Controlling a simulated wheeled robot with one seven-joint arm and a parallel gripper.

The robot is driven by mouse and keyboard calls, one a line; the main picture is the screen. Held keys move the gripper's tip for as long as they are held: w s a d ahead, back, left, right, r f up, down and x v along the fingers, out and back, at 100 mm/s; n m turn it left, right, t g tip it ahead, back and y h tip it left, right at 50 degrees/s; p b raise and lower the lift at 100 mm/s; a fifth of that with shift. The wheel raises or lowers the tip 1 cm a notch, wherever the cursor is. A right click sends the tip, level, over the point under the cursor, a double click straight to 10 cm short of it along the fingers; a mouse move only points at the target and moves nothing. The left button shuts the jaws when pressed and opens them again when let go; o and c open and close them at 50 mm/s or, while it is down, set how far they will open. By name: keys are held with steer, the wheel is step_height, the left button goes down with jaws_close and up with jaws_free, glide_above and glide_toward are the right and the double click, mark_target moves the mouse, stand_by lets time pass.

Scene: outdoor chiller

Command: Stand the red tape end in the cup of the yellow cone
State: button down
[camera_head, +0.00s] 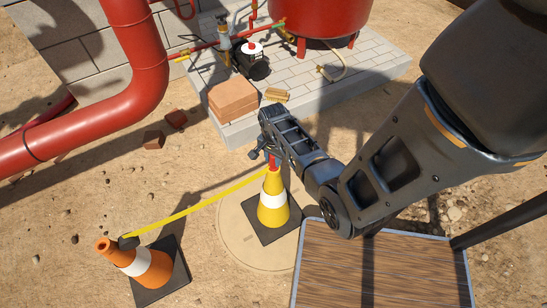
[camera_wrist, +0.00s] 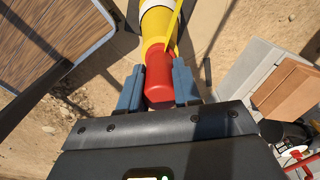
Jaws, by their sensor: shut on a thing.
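The red tape end (camera_wrist: 159,82) is a short red cylinder. My gripper (camera_wrist: 158,88) is shut on it, one blue-grey finger on each side. The yellow cone (camera_head: 272,205), with a white band and dark square base, stands upright below my gripper. In the head view, the red tape end (camera_head: 273,162) shows in line with the cone's top. In the wrist view, its far end meets the yellow at the cone's top; I cannot tell whether it is inside the cup. The yellow tape (camera_head: 200,209) runs taut from the red end to the orange cone (camera_head: 150,268).
A wooden-topped platform (camera_head: 375,265) lies right of the yellow cone. Behind are a paved slab with a brown block (camera_head: 232,98), a red tank (camera_head: 320,15) and a thick red pipe (camera_head: 145,60). Sandy ground left is mostly open.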

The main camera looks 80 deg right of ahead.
steer(key=shift+f, duration=0.2)
steer(key=c, duration=0.8)
jaws_free()
steer(key=shift+r, duration=0.1)
step_height(320, 180, up, 12)
steer(key=shift+f+p, duration=0.1)
steer(key=shift+p, duration=0.95)
steer(key=w+a+f+n+t+h, duration=0.1)
steer(key=w+a+n+t+h, duration=0.15)
steer(key=a+n, duration=0.7)
steer(key=s+a+r+n+t, duration=0.1)
steer(key=s+a+r+t, duration=0.1)
steer(key=a, duration=0.4)
steer(key=s+a+r+n+t, duration=0.1)
steer(key=s+a+r+t, duration=0.15)
steer(key=a, duration=0.45)
steer(key=s+a+r+n+t, duration=0.2)
steer(key=a+r+n, duration=0.1)
steer(key=r, duration=0.5)
steer(key=s+a+r+n+t+y, duration=0.1)
steer(key=s+a+r+n+t, duration=0.2)
steer(key=r, duration=0.6)
steer(key=s+a+r+n+t+y, duration=0.1)
steer(key=s+a+r+n+t, duration=0.2)
steer(key=r, duration=0.6)
steer(key=shift+a+n+y, duration=0.25)
steer(key=shift+a+n, duration=0.05)
steer(key=shift+n, duration=0.65)
